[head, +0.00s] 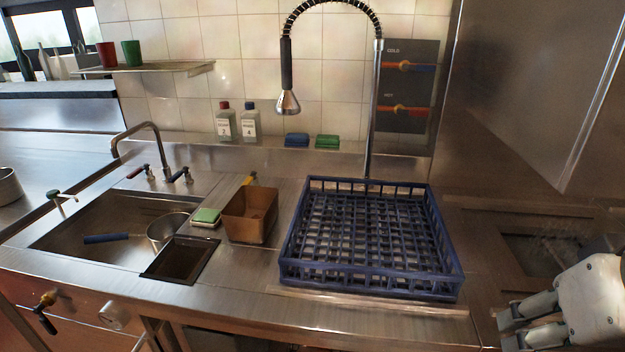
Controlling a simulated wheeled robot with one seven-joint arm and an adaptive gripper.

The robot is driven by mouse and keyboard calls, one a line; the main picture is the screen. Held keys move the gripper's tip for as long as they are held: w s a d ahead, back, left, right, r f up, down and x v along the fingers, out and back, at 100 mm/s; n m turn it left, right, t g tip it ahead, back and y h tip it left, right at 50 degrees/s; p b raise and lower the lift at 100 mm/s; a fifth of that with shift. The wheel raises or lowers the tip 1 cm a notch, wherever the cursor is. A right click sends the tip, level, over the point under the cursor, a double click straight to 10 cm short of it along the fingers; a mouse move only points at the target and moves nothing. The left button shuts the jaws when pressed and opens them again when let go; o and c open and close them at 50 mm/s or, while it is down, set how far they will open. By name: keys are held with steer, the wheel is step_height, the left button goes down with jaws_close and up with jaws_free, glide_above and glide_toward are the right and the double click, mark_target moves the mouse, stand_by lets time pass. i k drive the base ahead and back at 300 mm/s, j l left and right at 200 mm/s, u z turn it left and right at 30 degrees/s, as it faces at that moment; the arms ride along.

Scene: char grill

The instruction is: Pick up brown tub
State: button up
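The brown tub (240,230) stands upright on the steel counter in the head view, between the sink and the blue rack. It is a small open-topped box and looks empty apart from something yellow behind its far rim. My gripper (508,330) is at the lower right corner, well right of the tub and apart from it. Two finger parts show with a gap between them, and nothing shows between them. The right side of my gripper is cut off by the frame edge.
A blue dish rack (370,283) stands right of the tub. A green and white sponge (206,217) lies just left of it. A sink (75,240) holds a pan (165,228). A spray hose (288,75) hangs above. Bottles (226,122) stand behind.

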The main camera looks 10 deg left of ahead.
mark_target(249, 216)
steer(key=i+j, duration=0.15)
steer(key=j, duration=0.25)
steer(key=i+j, duration=0.2)
steer(key=j, duration=0.15)
steer(key=i+j, duration=0.15)
steer(key=j, duration=0.25)
steer(key=i+j, duration=0.2)
steer(key=j, duration=0.2)
